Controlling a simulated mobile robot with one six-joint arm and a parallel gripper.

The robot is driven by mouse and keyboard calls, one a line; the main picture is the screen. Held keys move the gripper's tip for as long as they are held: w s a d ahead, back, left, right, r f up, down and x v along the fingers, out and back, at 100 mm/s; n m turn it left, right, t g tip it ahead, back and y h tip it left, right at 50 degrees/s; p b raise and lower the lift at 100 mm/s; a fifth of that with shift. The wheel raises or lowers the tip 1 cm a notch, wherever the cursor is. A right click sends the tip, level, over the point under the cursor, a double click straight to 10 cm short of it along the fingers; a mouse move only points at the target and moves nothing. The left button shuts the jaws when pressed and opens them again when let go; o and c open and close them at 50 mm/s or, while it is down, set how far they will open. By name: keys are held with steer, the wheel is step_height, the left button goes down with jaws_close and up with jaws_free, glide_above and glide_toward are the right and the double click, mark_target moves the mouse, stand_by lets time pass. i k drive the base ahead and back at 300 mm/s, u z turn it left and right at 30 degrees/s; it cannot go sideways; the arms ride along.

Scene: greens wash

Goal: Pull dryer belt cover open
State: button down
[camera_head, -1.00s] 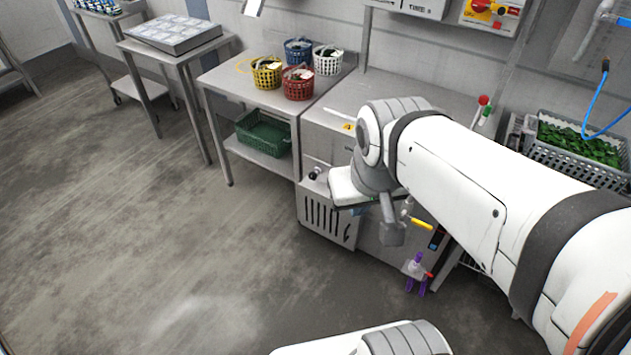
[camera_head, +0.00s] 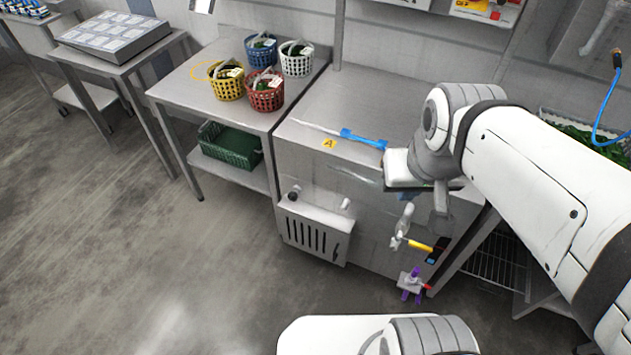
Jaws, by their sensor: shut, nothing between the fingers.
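The steel dryer (camera_head: 385,90) stands right of the basket table, with an orange "A" label (camera_head: 329,143) on its top edge. A pale slotted cover (camera_head: 316,236), which looks like the belt cover, sits low on its front. Two short knobs show above its slots; I cannot tell whether it is fully closed. My gripper (camera_head: 402,168) is a white body at the end of my arm, in front of the dryer's upper right front. It is up and right of the slotted cover, apart from it. Its fingers are not clearly visible; it is shut and holds nothing.
A blue-handled tool (camera_head: 363,139) lies on the dryer's top. A yellow handle (camera_head: 419,245) and a purple-legged fitting (camera_head: 411,284) show below my gripper. Yellow (camera_head: 227,84) and red (camera_head: 265,92) baskets stand on the left table. The floor in front is clear.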

mark_target(329, 243)
steer(key=u, duration=0.1)
steer(key=i, duration=0.65)
steer(key=u, duration=0.85)
steer(key=k, duration=0.2)
steer(key=z, duration=0.05)
